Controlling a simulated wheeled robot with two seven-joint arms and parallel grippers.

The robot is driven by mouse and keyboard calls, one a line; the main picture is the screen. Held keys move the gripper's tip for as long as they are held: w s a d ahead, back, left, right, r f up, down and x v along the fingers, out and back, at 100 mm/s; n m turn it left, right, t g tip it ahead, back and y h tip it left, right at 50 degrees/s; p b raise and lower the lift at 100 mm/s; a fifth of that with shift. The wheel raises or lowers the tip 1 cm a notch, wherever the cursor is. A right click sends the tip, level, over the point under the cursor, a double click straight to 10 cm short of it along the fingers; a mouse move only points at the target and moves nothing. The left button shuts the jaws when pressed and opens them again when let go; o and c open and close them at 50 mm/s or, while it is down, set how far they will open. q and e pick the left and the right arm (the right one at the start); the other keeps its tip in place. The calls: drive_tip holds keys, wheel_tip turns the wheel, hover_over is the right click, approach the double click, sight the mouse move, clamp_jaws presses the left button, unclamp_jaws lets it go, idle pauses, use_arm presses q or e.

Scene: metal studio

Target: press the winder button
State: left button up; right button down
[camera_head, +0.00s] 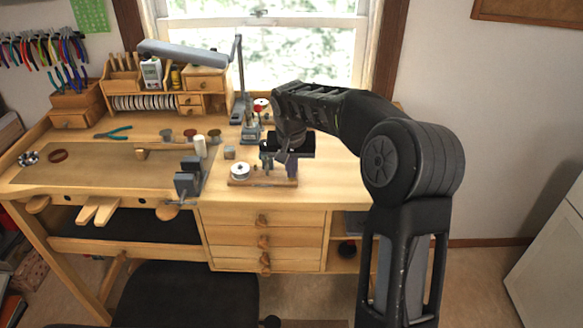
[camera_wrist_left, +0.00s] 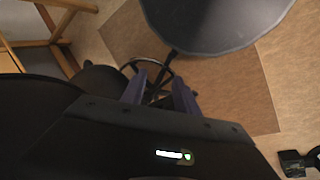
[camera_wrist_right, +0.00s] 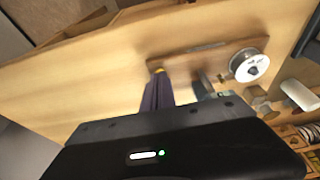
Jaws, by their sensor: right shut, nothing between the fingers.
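The winder is a small wooden board (camera_head: 243,183) with a white spool (camera_head: 240,170) at its left end, on the bench top. In the right wrist view, the board (camera_wrist_right: 205,56) runs across the upper middle, with the spool (camera_wrist_right: 250,65) on the right. My right gripper (camera_head: 291,172) is shut and empty, pointing down at the winder's right end. The button is not clearly visible. My left gripper (camera_wrist_left: 160,82) is open and empty above the floor, away from the bench.
A vise-like metal tool (camera_head: 188,183) stands left of the winder at the front edge. A lamp (camera_head: 185,53) and an organizer stand at the back. A dark round stool seat (camera_wrist_left: 215,20) is near my left gripper.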

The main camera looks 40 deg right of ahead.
drive_tip(key=shift+f, duration=0.1)
